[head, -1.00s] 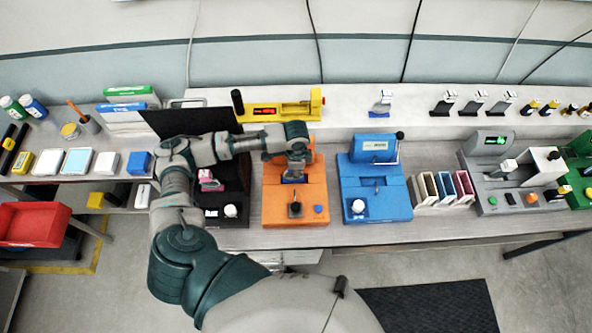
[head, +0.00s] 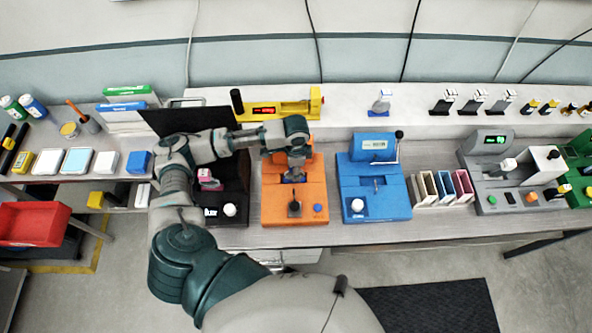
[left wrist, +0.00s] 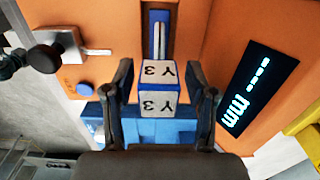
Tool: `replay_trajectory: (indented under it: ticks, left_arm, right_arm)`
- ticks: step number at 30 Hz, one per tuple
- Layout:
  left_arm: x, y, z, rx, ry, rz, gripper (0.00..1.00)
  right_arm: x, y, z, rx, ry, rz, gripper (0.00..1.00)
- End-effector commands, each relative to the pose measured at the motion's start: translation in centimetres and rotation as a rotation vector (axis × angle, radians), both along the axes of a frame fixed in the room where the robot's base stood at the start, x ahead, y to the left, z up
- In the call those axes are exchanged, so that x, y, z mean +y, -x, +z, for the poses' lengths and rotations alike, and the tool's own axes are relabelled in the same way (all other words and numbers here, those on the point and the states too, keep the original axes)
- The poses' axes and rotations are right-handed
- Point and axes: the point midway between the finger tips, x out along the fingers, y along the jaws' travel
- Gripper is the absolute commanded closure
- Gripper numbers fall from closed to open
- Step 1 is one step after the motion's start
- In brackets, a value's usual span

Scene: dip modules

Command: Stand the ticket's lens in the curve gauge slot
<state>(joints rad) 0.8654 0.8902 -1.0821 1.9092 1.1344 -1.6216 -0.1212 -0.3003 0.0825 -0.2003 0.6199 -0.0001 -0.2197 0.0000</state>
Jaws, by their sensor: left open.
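The orange gauge (head: 277,197) stands on the bench, with a lit display reading dashes and "mm" (left wrist: 248,92) in the left wrist view. A blue-and-white block marked Y3 (left wrist: 158,88) sits in line with the gauge's blue slot (left wrist: 158,22). A thin pale upright piece shows in that slot; I cannot tell whether it is the lens. My left gripper (head: 293,175) is over the orange gauge. In the left wrist view my left gripper (left wrist: 160,78) is open, with one finger on each side of the Y3 block. My right gripper is not in view.
A blue device (head: 372,185) with a lever stands right of the gauge, and a black one (head: 235,180) left. Behind is a yellow instrument (head: 280,110). Several coloured holders (head: 443,187) and a grey machine (head: 487,165) stand farther right. A red bin (head: 32,222) is far left.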

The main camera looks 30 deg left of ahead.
Motion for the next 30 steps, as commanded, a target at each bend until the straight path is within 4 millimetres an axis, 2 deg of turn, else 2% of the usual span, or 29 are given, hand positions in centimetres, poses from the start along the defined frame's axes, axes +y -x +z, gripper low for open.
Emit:
replay_trajectory:
  ticks: [6, 13, 18, 30]
  left_arm:
    - [-0.1, -0.1, 5.2, -0.005, 0.0, -0.002, 0.43]
    - [-0.1, 0.0, 9.1, -0.002, 0.001, -0.001, 0.43]
    - [0.0, 0.0, 10.1, -0.001, 0.001, -0.001, 0.43]
    - [0.0, 0.0, 10.2, 0.0, 0.0, 0.0, 0.43]
  right_arm:
    - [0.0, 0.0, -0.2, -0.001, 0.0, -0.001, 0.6]
    - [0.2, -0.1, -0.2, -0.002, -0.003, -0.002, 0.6]
    - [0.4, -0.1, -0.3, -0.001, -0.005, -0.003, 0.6]
    - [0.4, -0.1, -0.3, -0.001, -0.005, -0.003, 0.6]
